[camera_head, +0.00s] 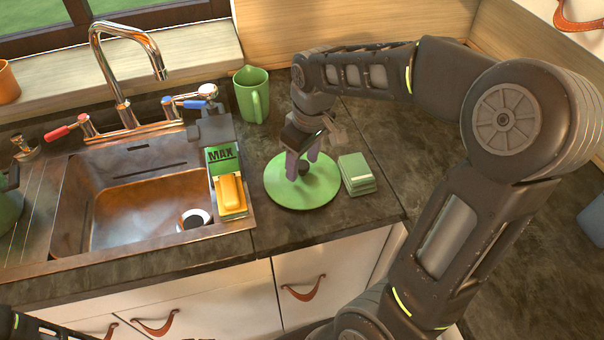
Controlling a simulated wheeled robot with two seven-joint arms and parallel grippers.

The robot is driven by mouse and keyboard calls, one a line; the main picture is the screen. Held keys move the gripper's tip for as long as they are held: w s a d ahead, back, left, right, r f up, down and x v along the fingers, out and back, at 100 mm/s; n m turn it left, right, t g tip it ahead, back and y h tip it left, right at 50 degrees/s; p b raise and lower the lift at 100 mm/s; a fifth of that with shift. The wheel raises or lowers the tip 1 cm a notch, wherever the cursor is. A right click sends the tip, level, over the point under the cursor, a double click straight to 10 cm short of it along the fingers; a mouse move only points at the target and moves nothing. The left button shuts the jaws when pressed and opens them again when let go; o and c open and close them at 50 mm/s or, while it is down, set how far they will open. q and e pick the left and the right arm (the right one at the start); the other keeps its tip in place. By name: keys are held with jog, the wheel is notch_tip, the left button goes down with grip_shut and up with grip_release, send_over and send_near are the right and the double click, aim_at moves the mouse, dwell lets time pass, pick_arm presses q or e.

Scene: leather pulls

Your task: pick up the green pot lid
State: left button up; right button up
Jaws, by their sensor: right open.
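The green pot lid (300,199) lies flat on the dark counter, just right of the sink. My right gripper (298,172) reaches down over the middle of the lid from behind. It is open, with its fingers pointing down at the lid's centre, where the knob is. The fingers partly hide the knob, and I cannot tell whether they touch it. My left gripper is out of the picture.
A green mug (252,98) stands behind the lid. Stacked green sponges (356,173) sit close to the lid's right. The sink (140,200) with a yellow sponge (232,192) at its edge is to the left. The counter's front edge is near the lid.

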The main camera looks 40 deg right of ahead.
jog(key=shift+f, duration=0.1)
jog(key=shift+c, duration=0.5)
grip_shut()
dwell(0.4)
dwell(0.9)
